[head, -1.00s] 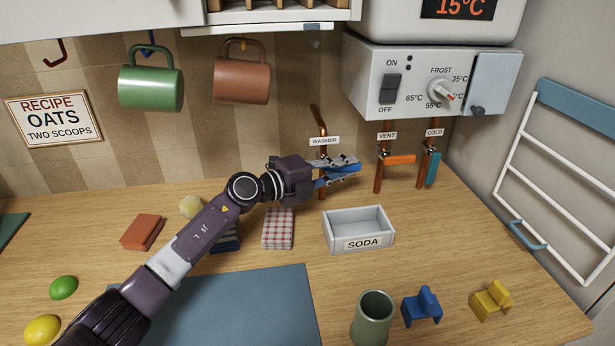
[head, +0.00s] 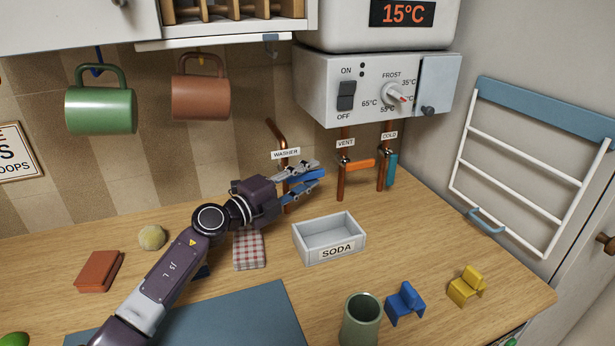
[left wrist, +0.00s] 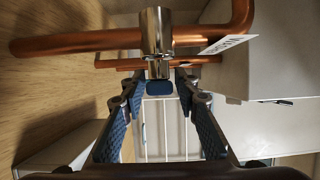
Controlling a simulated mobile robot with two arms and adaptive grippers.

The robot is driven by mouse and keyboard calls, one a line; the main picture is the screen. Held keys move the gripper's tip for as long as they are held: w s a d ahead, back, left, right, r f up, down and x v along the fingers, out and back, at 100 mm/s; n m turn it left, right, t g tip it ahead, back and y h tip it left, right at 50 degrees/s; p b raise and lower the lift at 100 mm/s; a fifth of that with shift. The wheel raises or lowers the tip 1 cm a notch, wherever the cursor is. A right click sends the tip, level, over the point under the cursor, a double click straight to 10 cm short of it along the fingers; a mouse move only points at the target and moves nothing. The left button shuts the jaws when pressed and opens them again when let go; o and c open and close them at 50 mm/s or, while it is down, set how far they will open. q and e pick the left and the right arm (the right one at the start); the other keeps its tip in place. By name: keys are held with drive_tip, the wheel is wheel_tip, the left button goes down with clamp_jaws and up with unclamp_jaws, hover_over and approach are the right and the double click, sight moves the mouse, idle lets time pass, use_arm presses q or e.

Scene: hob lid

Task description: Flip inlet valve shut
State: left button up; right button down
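My left gripper (head: 314,180) is at the washer valve, under the WASHER label (head: 286,154). Its fingers are apart, with blue pads showing. In the left wrist view the gripper (left wrist: 158,86) has its fingertips on either side of a small blue lever end (left wrist: 160,88), below the chrome valve body (left wrist: 156,38) on a copper pipe (left wrist: 75,42). I see gaps beside the lever. The vent valve's orange lever (head: 360,165) points sideways; the cold valve's teal lever (head: 391,170) hangs down along its pipe. No label reads "inlet". My right gripper is not in view.
A white SODA tray (head: 350,220) stands in front of the valves. A white heater panel (head: 325,85) hangs above. A towel rack (head: 545,105) is on the right wall.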

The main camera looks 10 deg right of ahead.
use_arm(q)
drive_tip(key=shift+s, duration=0.1)
drive_tip(key=v, duration=1.2)
